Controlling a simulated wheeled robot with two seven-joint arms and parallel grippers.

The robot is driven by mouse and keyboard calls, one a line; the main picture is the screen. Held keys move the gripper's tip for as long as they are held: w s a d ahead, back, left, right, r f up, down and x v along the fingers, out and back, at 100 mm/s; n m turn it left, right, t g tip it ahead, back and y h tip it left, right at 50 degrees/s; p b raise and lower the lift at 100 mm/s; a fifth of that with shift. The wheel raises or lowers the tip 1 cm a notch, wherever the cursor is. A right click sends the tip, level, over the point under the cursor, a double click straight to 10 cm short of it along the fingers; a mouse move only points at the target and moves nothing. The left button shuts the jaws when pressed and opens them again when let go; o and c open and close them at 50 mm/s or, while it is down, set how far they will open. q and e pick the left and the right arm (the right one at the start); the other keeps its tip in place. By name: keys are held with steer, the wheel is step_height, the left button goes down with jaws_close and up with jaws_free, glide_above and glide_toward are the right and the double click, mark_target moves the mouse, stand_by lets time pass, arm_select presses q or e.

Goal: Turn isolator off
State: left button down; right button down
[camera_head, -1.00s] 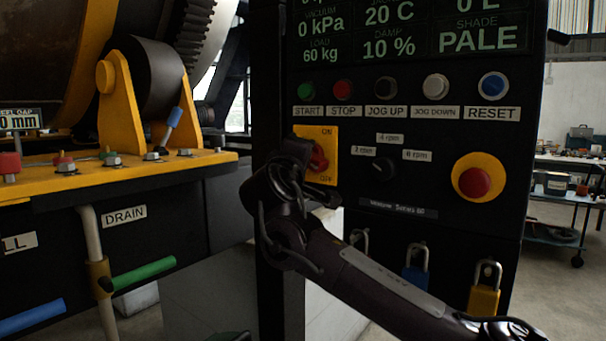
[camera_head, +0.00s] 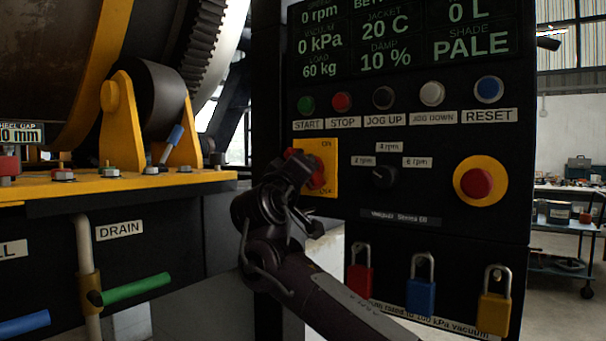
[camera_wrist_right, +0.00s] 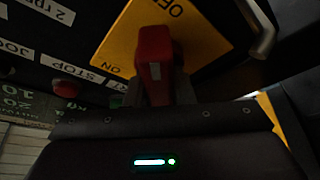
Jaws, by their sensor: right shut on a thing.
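The isolator is a yellow plate (camera_head: 328,150) with a red handle (camera_head: 317,176) on the black panel, marked ON at its top and OFF at its bottom. My right gripper (camera_head: 300,168) is at the plate's left side, closed around the handle and partly hiding it. A bit of red shows to the gripper's left. In the right wrist view the red handle (camera_wrist_right: 153,62), with a pale mark on it, stands between the fingers of the gripper (camera_wrist_right: 152,92), in front of the yellow plate (camera_wrist_right: 120,45). The handle's exact angle is hard to tell. My left gripper is not in view.
Push buttons (camera_head: 383,98) sit above the isolator, a black selector knob (camera_head: 384,176) and a red emergency stop (camera_head: 476,183) to its right. Padlocks (camera_head: 421,290) hang below. A yellow-topped machine frame (camera_head: 120,183) with a green handle (camera_head: 136,289) stands left.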

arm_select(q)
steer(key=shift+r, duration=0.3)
arm_select(e)
steer(key=shift+f, duration=0.2)
steer(key=c, duration=1.3)
jaws_free()
steer(key=shift+c, duration=0.2)
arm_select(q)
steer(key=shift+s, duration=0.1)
arm_select(e)
steer(key=shift+o, duration=0.5)
steer(key=shift+r, duration=0.1)
steer(key=shift+s, duration=0.1)
steer(key=shift+s+a, duration=0.15)
steer(key=shift+s, duration=0.1)
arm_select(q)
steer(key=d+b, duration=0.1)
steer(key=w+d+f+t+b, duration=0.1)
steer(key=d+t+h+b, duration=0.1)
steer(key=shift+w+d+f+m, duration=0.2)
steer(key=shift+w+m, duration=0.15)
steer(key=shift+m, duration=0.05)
arm_select(e)
steer(key=v, duration=0.7)
